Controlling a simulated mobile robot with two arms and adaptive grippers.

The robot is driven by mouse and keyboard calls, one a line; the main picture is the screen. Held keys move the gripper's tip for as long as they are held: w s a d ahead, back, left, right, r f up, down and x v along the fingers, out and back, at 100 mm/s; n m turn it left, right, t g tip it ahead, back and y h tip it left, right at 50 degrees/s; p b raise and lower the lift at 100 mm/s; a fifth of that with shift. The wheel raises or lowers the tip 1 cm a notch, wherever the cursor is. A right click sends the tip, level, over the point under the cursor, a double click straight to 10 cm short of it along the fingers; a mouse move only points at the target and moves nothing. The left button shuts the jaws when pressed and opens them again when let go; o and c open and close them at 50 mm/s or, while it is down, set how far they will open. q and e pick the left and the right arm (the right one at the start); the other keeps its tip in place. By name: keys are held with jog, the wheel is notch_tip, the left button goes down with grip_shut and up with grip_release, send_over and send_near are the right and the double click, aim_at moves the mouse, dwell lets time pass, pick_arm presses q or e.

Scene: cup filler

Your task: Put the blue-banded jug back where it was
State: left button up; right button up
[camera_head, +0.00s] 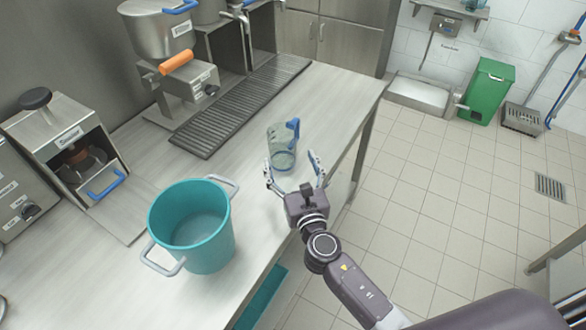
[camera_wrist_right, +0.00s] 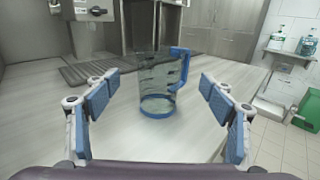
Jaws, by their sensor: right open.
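The blue-banded jug (camera_head: 282,148) stands upright on the steel counter (camera_head: 300,105), near its right edge. It is clear, with a blue handle and a blue band at its base. My right gripper (camera_head: 294,172) is open just in front of the jug and apart from it. In the right wrist view the jug (camera_wrist_right: 156,85) stands upright beyond and between the open fingers, with its handle to the right. My left gripper does not show.
A teal two-handled pot (camera_head: 190,228) stands on the counter at the front left. A dark slotted drip grate (camera_head: 240,105) lies behind the jug. Machines (camera_head: 75,150) line the left side. The counter around the jug is bare, and its edge drops to the tiled floor (camera_head: 430,190).

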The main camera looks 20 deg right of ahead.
jog(key=shift+s, duration=1.4)
